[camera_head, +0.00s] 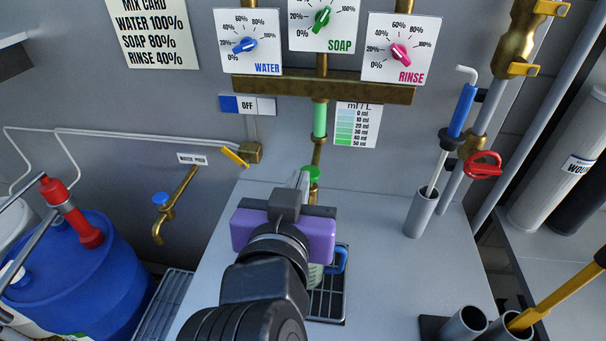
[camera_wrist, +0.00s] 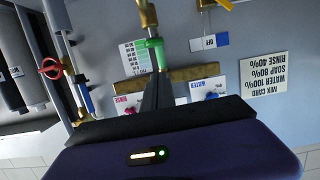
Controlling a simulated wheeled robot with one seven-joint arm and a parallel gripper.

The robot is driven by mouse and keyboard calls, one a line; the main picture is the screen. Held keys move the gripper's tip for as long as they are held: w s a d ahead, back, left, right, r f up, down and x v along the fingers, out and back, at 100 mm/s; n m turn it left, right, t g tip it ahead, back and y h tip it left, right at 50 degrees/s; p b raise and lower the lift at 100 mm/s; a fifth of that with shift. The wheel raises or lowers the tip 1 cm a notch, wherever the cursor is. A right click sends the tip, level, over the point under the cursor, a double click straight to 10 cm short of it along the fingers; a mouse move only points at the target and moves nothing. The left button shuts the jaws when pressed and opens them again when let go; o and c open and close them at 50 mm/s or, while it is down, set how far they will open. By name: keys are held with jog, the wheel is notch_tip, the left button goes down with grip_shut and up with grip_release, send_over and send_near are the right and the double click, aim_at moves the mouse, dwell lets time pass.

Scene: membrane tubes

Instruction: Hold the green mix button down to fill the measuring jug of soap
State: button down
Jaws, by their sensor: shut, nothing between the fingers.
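The green mix button (camera_head: 312,173) sits on the brass pipe below the gauge tube; it also shows in the wrist view (camera_wrist: 149,43). My gripper (camera_head: 304,181) is shut and empty. Its fingertips are right by the button, and I cannot tell whether they touch it. In the wrist view the shut fingers (camera_wrist: 157,78) point toward the button. The measuring jug, with a blue handle (camera_head: 340,261), stands on a dark drip grate (camera_head: 328,303) under the pipe. My gripper hides most of the jug, so its fill level cannot be read.
Water (camera_head: 248,45), soap (camera_head: 322,20) and rinse (camera_head: 401,50) dials hang above a brass manifold (camera_head: 322,89). A switch (camera_head: 247,105) shows OFF. A green gauge tube (camera_head: 320,119) stands beside an ml/L card (camera_head: 357,124). A grey holder (camera_head: 421,212) stands on the right.

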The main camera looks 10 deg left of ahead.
jog(key=shift+v, duration=1)
jog(key=a+r+n+t+y, duration=0.3)
jog(key=a+r+n+y, duration=0.1)
jog(key=a+r+y, duration=0.1)
jog(key=s+d+f+n+y, duration=0.35)
jog(key=s+d+f, duration=0.55)
jog(key=d+f, duration=0.3)
jog(key=s+d+f+m+g+h, duration=0.1)
jog(key=s+d+f+m+h, duration=0.2)
jog(key=s+d+f, duration=0.3)
jog(key=s+d+f+m+g+h, duration=0.2)
jog(key=s+d+f+m+h, duration=0.2)
jog(key=s+d+f, duration=0.3)
jog(key=s+d+h, duration=0.1)
jog(key=s+d, duration=0.4)
jog(key=s, duration=0.3)
jog(key=shift+s, duration=0.35)
